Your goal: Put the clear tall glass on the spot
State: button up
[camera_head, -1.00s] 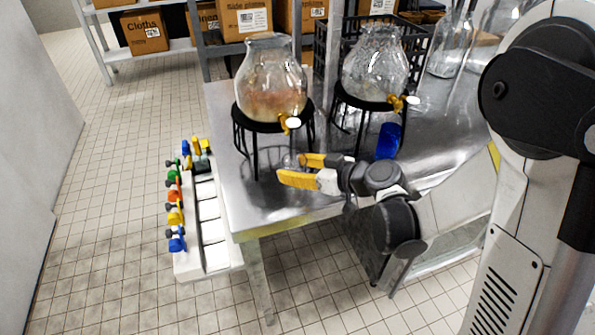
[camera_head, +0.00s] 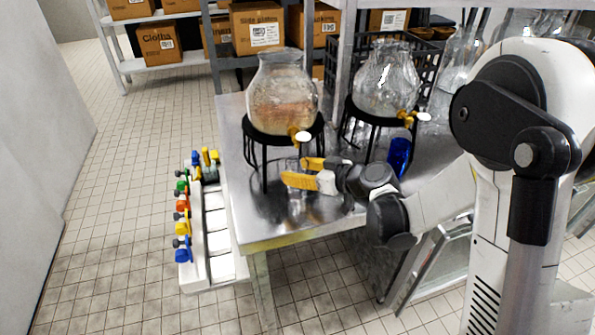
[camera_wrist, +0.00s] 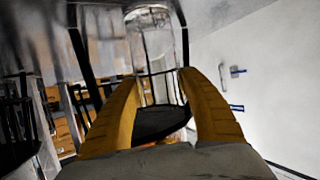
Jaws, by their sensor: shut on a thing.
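My gripper (camera_head: 293,170) has yellow fingers and is low over the front of the metal table, below the gold tap of the left jar. It is shut on the clear tall glass (camera_head: 296,192), which is faint and hard to tell from the shiny table. In the wrist view, the clear tall glass (camera_wrist: 157,50) shows faintly between and beyond the fingers (camera_wrist: 159,75). I cannot tell whether its base touches the table. No marked spot can be made out.
The left glass jar (camera_head: 283,95) and right jar (camera_head: 385,80) stand on black wire stands on the metal table (camera_head: 262,222). A blue cup (camera_head: 399,155) is behind my wrist. A white rack with coloured valves (camera_head: 215,240) stands left of the table.

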jog(key=o, duration=1.4)
jog(key=shift+c, duration=0.2)
jog(key=shift+d, duration=0.1)
